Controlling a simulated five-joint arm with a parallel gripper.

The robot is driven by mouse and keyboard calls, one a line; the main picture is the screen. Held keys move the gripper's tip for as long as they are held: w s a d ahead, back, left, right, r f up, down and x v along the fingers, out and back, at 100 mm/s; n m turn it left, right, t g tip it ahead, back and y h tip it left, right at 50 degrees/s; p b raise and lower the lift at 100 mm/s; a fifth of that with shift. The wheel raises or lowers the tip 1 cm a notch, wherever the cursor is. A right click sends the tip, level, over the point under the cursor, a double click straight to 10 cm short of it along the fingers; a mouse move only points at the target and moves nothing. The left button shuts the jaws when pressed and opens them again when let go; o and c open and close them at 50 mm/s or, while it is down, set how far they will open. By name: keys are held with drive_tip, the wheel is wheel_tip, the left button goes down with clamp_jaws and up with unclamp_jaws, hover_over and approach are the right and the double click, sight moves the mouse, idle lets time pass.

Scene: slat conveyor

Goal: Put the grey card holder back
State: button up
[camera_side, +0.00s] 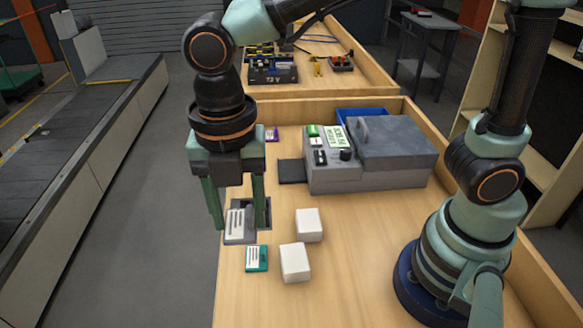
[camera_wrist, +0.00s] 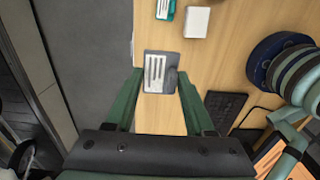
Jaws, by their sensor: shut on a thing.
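The grey card holder (camera_side: 236,228) has a white label with dark lines and is near the left edge of the wooden table (camera_side: 260,300). My gripper (camera_side: 236,212) points down with its two green fingers on either side of the holder and is shut on it. In the wrist view the holder (camera_wrist: 156,72) sits between the fingertips (camera_wrist: 160,76). A darker grey patch shows beside it on the right; I cannot tell if it is a shadow or a marked spot. I cannot tell whether the holder touches the table.
A teal card (camera_side: 257,258) and two white boxes (camera_side: 309,225) (camera_side: 295,262) are in front. A grey machine (camera_side: 375,155) with a black pad (camera_side: 292,171) stands to the right. A conveyor (camera_side: 80,150) runs at the left, beyond a floor gap.

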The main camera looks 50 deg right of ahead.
sight(254, 297)
wheel_tip(254, 297, down, 19)
drive_tip(key=shift+f, duration=0.2)
idle(0.3)
drive_tip(key=shift+f, duration=0.2)
drive_tip(key=o, duration=1.3)
drive_tip(key=shift+r, duration=0.1)
wheel_tip(254, 297, up, 12)
drive_tip(key=w+d+r+m+t, duration=0.1)
drive_tip(key=d+r+m+t, duration=0.1)
drive_tip(key=d+r+m, duration=0.2)
drive_tip(key=d+r+m+t, duration=0.1)
drive_tip(key=d+r+m, duration=0.3)
drive_tip(key=d+m, duration=0.7)
drive_tip(key=w+d+r+m+t, duration=0.1)
drive_tip(key=d+r+m, duration=0.3)
drive_tip(key=d+m, duration=0.4)
drive_tip(key=shift+w+d+r+m+t, duration=0.2)
drive_tip(key=shift+m+t, duration=0.2)
drive_tip(key=shift+m, duration=0.6)
drive_tip(key=shift+w+d+r+m+t, duration=0.15)
drive_tip(key=shift+m+t, duration=0.25)
drive_tip(key=shift+m, duration=0.6)
